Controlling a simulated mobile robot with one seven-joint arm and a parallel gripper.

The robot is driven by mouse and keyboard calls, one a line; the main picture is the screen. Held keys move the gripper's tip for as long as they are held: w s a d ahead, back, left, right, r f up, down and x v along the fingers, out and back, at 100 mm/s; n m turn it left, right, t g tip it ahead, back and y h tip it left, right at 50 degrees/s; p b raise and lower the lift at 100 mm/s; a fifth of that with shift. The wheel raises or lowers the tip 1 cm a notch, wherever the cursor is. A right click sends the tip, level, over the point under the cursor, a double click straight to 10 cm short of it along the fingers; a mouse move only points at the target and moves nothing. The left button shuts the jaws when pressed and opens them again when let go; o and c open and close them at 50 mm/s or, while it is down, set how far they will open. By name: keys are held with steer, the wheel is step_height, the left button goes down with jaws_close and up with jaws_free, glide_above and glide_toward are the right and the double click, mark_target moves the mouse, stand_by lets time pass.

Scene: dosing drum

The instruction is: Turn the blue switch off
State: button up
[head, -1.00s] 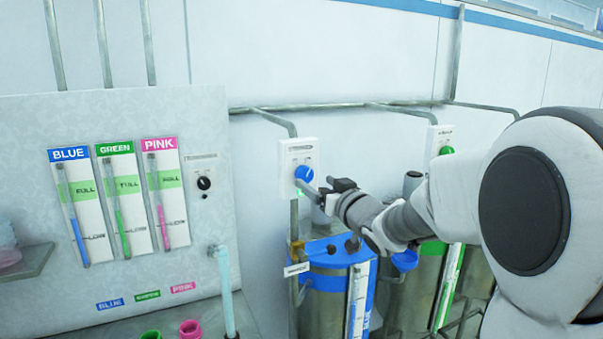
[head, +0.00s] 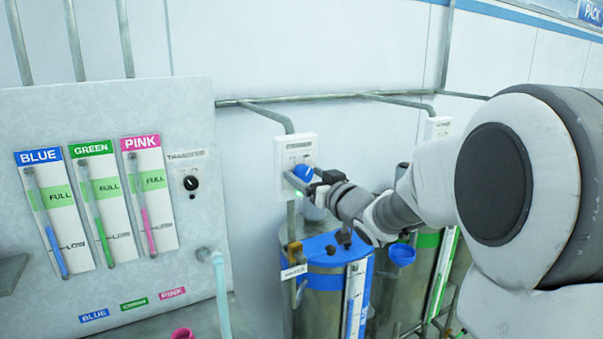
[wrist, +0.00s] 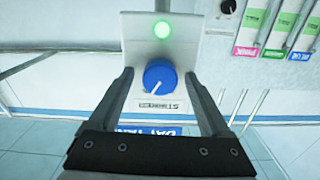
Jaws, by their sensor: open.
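The blue switch is a round blue knob (wrist: 161,77) with a white pointer line, on a white wall box (head: 298,150). In the head view the knob (head: 303,173) is partly hidden by my gripper (head: 303,182), which is right at the box. In the wrist view a green lamp (wrist: 162,30) on the box is lit. The open fingers of my gripper (wrist: 157,92) stand on either side of the knob, with a gap to it on both sides. I cannot tell how deep the fingertips reach around it.
A blue-topped steel drum (head: 322,285) stands below the box, with a green-banded drum (head: 425,285) to its right. A panel (head: 110,200) with blue, green and pink level gauges and a black knob (head: 191,183) is at left. Pipes (head: 350,98) run along the wall.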

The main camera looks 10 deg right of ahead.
steer(key=shift+w, duration=0.1)
stand_by(0.3)
jaws_close()
